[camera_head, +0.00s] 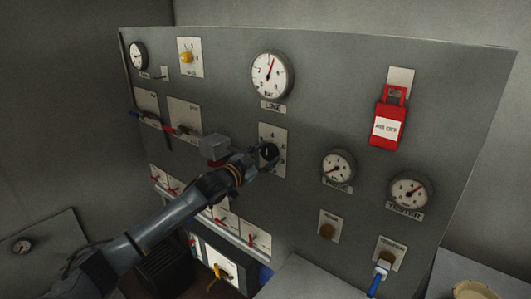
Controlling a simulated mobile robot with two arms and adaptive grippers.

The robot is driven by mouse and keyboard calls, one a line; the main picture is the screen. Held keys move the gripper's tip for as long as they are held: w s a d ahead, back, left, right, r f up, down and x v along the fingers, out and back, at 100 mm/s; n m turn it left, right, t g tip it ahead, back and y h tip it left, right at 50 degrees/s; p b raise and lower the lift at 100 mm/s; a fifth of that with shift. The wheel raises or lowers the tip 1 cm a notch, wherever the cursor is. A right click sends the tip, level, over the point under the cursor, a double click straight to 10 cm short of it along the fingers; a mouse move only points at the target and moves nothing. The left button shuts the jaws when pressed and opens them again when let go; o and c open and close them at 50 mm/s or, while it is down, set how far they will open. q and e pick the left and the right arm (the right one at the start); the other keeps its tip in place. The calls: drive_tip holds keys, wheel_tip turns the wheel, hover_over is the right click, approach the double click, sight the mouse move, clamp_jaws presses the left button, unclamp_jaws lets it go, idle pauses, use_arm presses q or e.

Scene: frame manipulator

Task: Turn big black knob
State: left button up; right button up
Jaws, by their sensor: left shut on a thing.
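The big black knob (270,151) sits on a pale numbered plate (279,134) in the middle of the grey panel, below the large round gauge. My left arm reaches in from the lower left, and my left gripper (264,154) is at the knob, shut on it. The gripper's fingers are small and dark against the knob, so their exact contact is hard to make out. The knob's pointer direction is not clear. My right gripper is not in view.
The grey panel carries a large gauge (272,77), smaller gauges (338,167) at the right and a red padlock-like tag (388,124). Red-handled switches (258,240) line the lower left. A blue-handled valve (378,278) sticks out at the lower right.

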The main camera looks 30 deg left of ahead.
use_arm(q)
drive_tip(key=shift+n, duration=0.3)
drive_tip(key=o, duration=1.2)
drive_tip(key=shift+c, duration=0.2)
drive_tip(key=s, duration=1.2)
drive_tip(key=shift+a, duration=0.45)
drive_tip(key=shift+f, duration=0.15)
